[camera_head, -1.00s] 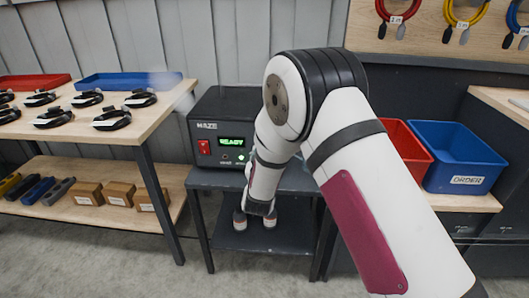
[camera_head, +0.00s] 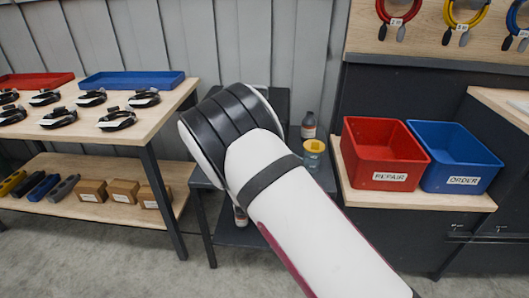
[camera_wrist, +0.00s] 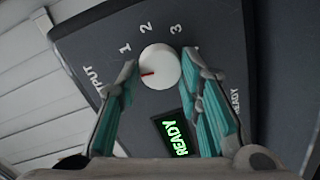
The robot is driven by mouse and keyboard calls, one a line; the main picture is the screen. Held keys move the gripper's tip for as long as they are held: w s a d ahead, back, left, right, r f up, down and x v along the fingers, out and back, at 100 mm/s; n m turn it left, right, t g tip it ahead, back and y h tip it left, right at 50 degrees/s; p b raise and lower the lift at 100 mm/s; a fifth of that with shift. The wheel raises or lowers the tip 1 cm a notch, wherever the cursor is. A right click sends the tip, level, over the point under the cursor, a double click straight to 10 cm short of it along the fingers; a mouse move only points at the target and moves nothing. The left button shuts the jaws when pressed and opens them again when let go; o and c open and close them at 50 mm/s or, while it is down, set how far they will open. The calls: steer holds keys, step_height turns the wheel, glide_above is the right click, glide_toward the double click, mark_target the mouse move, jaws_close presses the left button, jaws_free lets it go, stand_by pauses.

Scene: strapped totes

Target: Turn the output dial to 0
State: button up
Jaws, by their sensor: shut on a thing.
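The output dial (camera_wrist: 162,65) is a round white knob with a short red pointer mark, on the dark front panel of the power unit (camera_wrist: 215,30). The figures 1, 2 and 3 show around its upper side in the wrist view. The red mark points left and slightly down, below the 1, toward my left finger; no 0 shows, and that spot is covered by the finger. My gripper (camera_wrist: 161,72) has its teal-padded fingers on both sides of the dial, shut on it. A green READY display (camera_wrist: 174,134) is lit beside it. In the head view my arm hides the unit's front and gripper.
A bottle (camera_head: 309,126) and a jar (camera_head: 314,150) stand on the stand right of my arm. A red REPAIR bin (camera_head: 385,155) and blue ORDER bin (camera_head: 455,160) are further right. A wooden bench (camera_head: 150,120) with several black devices is at left.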

steer(key=shift+n, duration=0.7)
steer(key=o, duration=1.2)
steer(key=shift+c, duration=0.2)
steer(key=s, duration=1.2)
steer(key=shift+a+r, duration=0.4)
steer(key=shift+a, duration=0.05)
steer(key=shift+w, duration=0.1)
